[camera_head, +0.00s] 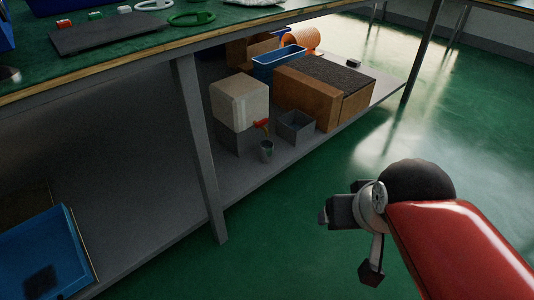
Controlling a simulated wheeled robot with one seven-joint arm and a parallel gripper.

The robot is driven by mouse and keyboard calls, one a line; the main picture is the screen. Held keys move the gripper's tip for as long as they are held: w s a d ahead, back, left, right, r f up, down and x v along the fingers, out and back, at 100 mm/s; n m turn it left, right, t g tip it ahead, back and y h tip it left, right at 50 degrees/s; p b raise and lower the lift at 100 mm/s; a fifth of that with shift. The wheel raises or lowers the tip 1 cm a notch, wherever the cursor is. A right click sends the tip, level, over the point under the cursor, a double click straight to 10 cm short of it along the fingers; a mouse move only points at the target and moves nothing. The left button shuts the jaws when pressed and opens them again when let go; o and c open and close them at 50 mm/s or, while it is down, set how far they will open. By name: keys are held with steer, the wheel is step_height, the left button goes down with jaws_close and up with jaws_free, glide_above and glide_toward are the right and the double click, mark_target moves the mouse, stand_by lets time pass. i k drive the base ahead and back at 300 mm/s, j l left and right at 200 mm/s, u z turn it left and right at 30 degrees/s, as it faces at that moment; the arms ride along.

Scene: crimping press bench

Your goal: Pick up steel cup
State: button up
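A small grey steel cup (267,151) stands upright on the low shelf under the bench, near the shelf's front edge. It is just below a red tap (261,124) at the front of a cream box-shaped container (240,101). My gripper (347,243) is in front of the shelf, over the green floor, to the right of the cup and well apart from it. Its two fingers are spread wide with nothing between them.
A grey open bin (296,127) stands close to the cup's right. Cardboard boxes (308,96) and a blue bin (278,62) are behind. A bench leg (201,150) rises to the left. The bench top (150,65) overhangs the shelf. The floor ahead is clear.

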mark_target(266, 147)
steer(key=i+j+u, duration=0.1)
steer(key=i+u, duration=0.5)
steer(key=u, duration=0.2)
steer(key=i+l+u, duration=0.1)
steer(key=i+u, duration=0.3)
steer(key=k, duration=0.1)
